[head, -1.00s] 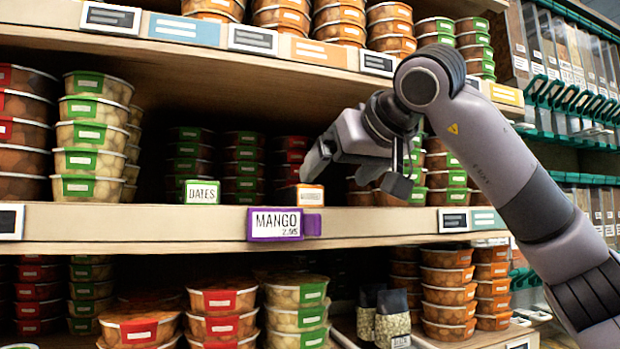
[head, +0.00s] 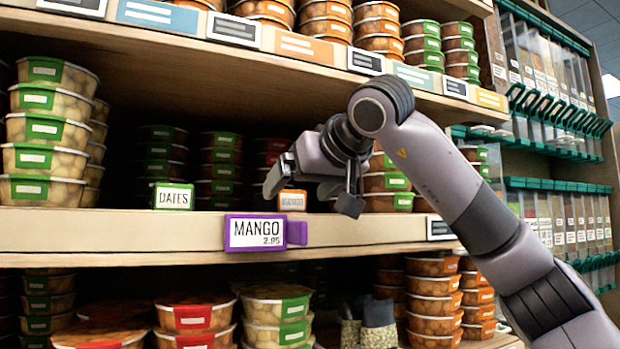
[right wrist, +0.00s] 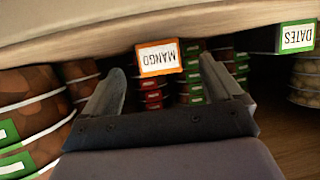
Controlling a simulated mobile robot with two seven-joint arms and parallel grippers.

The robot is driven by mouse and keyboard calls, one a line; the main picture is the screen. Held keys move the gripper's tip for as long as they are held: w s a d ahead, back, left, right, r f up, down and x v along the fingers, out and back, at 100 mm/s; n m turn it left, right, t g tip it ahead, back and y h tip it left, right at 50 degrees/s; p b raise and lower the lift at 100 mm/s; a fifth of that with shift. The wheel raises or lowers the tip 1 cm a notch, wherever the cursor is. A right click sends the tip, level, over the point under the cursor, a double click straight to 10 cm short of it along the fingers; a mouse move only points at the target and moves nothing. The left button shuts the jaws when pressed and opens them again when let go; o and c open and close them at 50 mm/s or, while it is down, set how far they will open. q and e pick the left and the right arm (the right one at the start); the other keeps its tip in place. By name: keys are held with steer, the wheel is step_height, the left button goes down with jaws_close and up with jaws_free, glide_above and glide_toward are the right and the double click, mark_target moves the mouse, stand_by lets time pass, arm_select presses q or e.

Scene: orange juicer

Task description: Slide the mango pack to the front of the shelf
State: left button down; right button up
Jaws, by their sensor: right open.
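A small orange-edged block (head: 291,200) with a white label stands on the middle shelf near its front edge. In the right wrist view the block (right wrist: 158,57) reads MANGO upside down. I take it as the mango pack. My right gripper (head: 312,190) is open in front of the shelf, with one fingertip left of the block and one right of it in the head view. In the right wrist view the gripper (right wrist: 163,88) has its fingers apart, and the block shows beyond the gap between them. It is not gripped. My left gripper is not in view.
A purple MANGO price tag (head: 255,232) hangs on the shelf edge (head: 140,232). A green DATES block (head: 172,196) stands to the left. Stacked tubs (head: 45,130) fill the shelf's left, with more tubs behind. Another shelf (head: 250,65) is above. Dispensers stand at the right.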

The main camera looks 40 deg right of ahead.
mark_target(292, 196)
steer(key=shift+x, duration=2.2)
steer(key=c, duration=1.1)
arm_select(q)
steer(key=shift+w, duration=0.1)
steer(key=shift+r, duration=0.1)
